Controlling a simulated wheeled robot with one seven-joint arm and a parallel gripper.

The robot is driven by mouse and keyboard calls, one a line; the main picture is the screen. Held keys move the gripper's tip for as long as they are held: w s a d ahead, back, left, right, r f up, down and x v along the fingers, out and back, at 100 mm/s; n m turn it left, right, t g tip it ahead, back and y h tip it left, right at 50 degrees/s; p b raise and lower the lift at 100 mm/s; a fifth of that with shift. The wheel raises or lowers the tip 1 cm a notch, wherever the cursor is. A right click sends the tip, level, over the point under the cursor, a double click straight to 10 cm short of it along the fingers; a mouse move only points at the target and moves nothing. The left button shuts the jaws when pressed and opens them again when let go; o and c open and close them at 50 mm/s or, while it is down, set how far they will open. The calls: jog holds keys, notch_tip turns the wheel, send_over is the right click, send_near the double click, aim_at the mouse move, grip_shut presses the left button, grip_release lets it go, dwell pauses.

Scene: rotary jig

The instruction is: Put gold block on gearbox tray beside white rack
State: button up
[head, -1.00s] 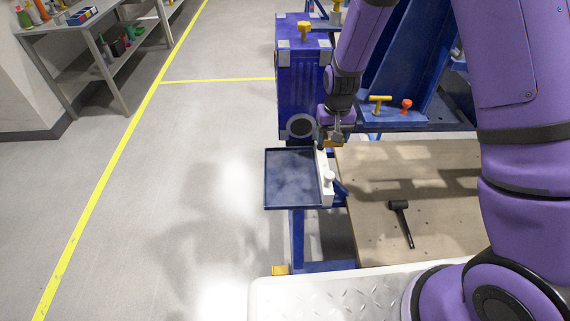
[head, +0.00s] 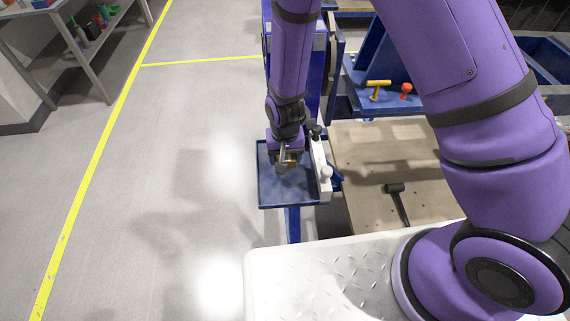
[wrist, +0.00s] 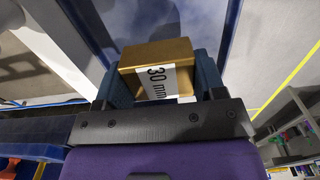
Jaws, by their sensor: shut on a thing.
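The gold block (wrist: 155,60) is between the fingers of my gripper (wrist: 160,85) in the wrist view and carries a white "30 mm" label. In the head view my gripper (head: 287,162) is over the blue gearbox tray (head: 272,196), and a bit of the gold block (head: 293,158) shows at its tip. The white rack (head: 320,165) runs along the tray's right side, just right of my gripper. It also shows at the left in the wrist view (wrist: 55,45). Whether the block touches the tray floor is unclear.
A wooden deck (head: 375,150) lies right of the tray with a black mallet (head: 397,200) on it. A blue plate behind it holds a yellow handle (head: 378,84) and a red knob (head: 406,88). The left part of the tray looks empty.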

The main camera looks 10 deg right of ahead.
jog(key=shift+f, duration=2.1)
jog(key=shift+f, duration=0.1)
jog(key=o, duration=1.4)
jog(key=shift+o, duration=0.2)
notch_tip(320, 180, up, 12)
jog(key=shift+r, duration=0.1)
